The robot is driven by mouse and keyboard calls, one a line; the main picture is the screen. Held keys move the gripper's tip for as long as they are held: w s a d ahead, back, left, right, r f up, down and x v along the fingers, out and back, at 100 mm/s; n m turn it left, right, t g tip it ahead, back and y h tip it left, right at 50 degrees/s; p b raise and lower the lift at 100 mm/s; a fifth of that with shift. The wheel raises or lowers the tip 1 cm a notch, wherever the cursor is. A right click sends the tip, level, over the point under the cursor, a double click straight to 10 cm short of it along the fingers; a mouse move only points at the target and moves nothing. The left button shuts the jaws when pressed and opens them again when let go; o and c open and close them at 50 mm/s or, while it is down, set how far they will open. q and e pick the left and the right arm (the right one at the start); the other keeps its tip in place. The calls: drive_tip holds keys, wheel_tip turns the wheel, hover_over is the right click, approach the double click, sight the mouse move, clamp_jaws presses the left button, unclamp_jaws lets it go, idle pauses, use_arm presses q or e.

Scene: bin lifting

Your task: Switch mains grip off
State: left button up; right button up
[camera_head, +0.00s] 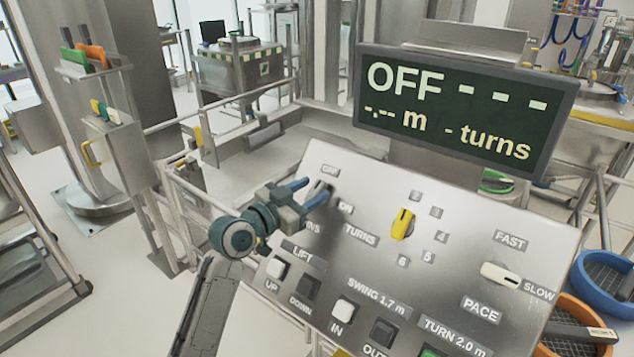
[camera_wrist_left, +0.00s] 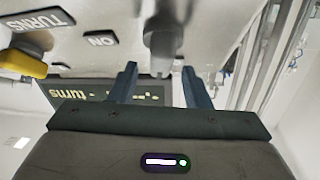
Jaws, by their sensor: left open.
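The mains grip shows in the left wrist view as a grey metal handle (camera_wrist_left: 163,38) hanging down from the panel, close to the ON label. In the head view it is mostly hidden by my left gripper (camera_head: 313,190), at the panel's upper left. My left gripper is open, with its two blue fingers pointing at the grip. In the wrist view the grip's end lies between the fingertips (camera_wrist_left: 160,80), with gaps on both sides; contact does not show. The display (camera_head: 463,112) reads OFF, with dashes for metres and turns. My right gripper is out of view.
The sloping metal panel (camera_head: 400,275) also carries a yellow TURNS knob (camera_head: 403,224), a white PACE lever (camera_head: 507,276) and LIFT and SWING buttons (camera_head: 343,310). A railing stands behind the panel. Blue and orange bins (camera_head: 580,320) are at the right.

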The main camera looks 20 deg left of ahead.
use_arm(q)
drive_tip(key=shift+x, duration=1.3)
clamp_jaws()
drive_tip(key=n+p, duration=0.1)
drive_tip(key=n+y+p, duration=0.1)
drive_tip(key=p, duration=0.1)
drive_tip(key=shift+r+t+y, duration=0.25)
drive_tip(key=shift+t+y, duration=0.05)
drive_tip(key=shift+t, duration=0.1)
drive_tip(key=shift+a+f+n+t+y+p, duration=0.15)
drive_tip(key=shift+n+t+y+p, duration=0.2)
drive_tip(key=shift+n, duration=0.45)
unclamp_jaws()
